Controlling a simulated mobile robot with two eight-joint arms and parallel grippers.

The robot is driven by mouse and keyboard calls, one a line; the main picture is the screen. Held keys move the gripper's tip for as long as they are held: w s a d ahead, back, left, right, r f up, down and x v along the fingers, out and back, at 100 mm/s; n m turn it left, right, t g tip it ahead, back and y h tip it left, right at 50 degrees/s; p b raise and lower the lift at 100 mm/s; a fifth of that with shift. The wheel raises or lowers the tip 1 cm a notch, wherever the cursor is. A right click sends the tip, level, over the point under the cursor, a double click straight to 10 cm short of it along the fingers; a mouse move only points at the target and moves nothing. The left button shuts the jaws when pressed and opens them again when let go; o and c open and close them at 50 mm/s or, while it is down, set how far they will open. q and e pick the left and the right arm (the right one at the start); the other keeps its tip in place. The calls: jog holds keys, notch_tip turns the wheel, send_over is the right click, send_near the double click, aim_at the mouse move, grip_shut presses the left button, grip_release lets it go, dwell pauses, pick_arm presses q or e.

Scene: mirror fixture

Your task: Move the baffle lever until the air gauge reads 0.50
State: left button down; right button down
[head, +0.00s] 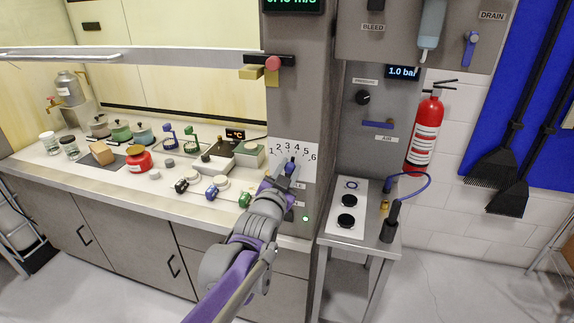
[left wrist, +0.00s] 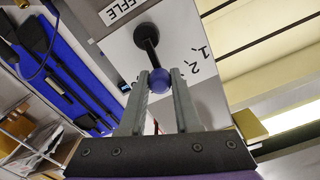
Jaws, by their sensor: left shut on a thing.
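The baffle lever is a short black arm (left wrist: 148,42) with a blue ball knob (left wrist: 160,80), on a white plate marked BAFFLE in the left wrist view. In the head view the lever's blue knob (head: 290,167) is in front of the numbered scale plate (head: 308,172), below the middle numbers. My left gripper (head: 284,180) is shut on the knob, one finger on each side. The air gauge (head: 293,4) is a green display at the top edge; its digits are cut off and only the m/s unit reads clearly. My right gripper is not in view.
A grey sash bar (head: 150,54) crosses above the counter (head: 90,165), which carries several jars, pots and valves. A panel (head: 382,110) with a 1.0 bar display stands right of the pillar. A small side table (head: 338,228) is below it. A fire extinguisher (head: 425,130) hangs at right.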

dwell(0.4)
pick_arm(q)
jog(key=c, duration=0.6)
grip_release()
jog(key=v, duration=1)
jog(key=shift+s+b, duration=0.4)
jog(key=shift+b, duration=0.05)
jog(key=shift+r, duration=0.1)
jog(key=s+a+f+n+g+y, duration=0.2)
jog(key=s+a+f+n+g, duration=0.2)
jog(key=s+a+f, duration=0.4)
jog(key=s+a+f+n+g+y, duration=0.3)
jog(key=s+a+f+g, duration=0.4)
jog(key=s+f, duration=1)
jog(key=shift+a+f+n+g+y, duration=0.25)
jog(key=shift+a+n, duration=0.35)
jog(key=shift+a, duration=0.3)
